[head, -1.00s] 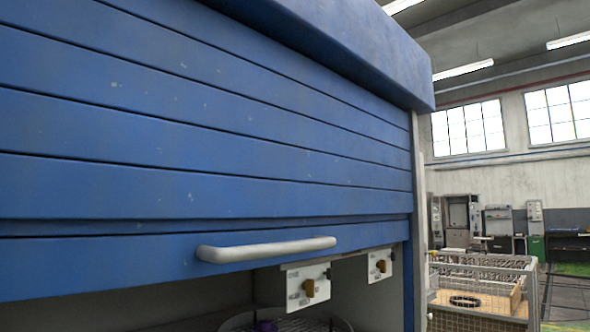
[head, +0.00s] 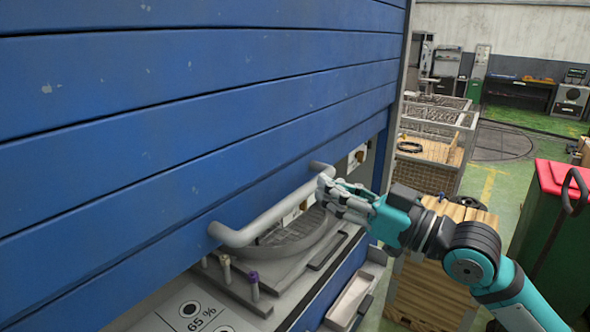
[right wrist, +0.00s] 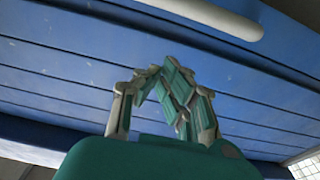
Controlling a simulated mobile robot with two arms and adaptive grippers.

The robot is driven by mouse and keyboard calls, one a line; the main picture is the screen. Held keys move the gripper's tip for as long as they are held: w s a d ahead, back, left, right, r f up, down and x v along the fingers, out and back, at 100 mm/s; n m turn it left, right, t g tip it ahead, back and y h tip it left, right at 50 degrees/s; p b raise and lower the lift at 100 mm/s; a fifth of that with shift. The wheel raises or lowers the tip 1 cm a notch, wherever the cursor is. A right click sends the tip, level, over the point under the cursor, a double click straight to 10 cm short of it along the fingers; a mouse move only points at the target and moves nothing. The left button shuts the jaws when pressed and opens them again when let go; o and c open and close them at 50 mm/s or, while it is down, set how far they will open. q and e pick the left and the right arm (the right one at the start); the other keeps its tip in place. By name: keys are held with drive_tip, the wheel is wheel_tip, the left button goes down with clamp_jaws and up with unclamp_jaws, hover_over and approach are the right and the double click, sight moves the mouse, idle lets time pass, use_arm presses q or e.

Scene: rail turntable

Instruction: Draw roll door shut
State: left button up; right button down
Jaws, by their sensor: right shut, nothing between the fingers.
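The blue slatted roll door (head: 150,150) fills the left of the head view. It is partly lowered, with an opening left below its bottom edge. Its grey bar handle (head: 262,212) runs along the lowest slat; in the right wrist view the handle (right wrist: 205,14) crosses the top of the picture. My right gripper (head: 330,192) is at the far end of the handle, in front of or against it; I cannot tell whether it touches. Its fingers (right wrist: 170,85) are closed together and hold nothing. My left gripper is not in view.
Below the door is a work surface with a round grey part (head: 300,235), several small upright pegs (head: 254,286) and a panel marked 65 % (head: 190,312). Wooden crates (head: 440,265) stand behind my right arm. A green bin with a red lid (head: 550,215) is at the right.

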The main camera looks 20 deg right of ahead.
sight(270, 163)
drive_tip(key=p+x, duration=0.1)
drive_tip(key=x, duration=0.1)
drive_tip(key=p+x, duration=0.2)
drive_tip(key=x, duration=0.1)
drive_tip(key=p+x, duration=0.1)
drive_tip(key=x, duration=0.2)
drive_tip(key=shift+r+p, duration=0.3)
drive_tip(key=shift+w+a+f, duration=0.35)
drive_tip(key=shift+f, duration=0.05)
drive_tip(key=f, duration=0.1)
drive_tip(key=s+d+f, duration=0.1)
drive_tip(key=f+p, duration=0.1)
drive_tip(key=shift+s+d+f, duration=0.1)
drive_tip(key=shift+s+d, duration=0.1)
drive_tip(key=shift+s, duration=0.1)
drive_tip(key=shift+w+a+f, duration=0.2)
drive_tip(key=shift+w+a, duration=0.05)
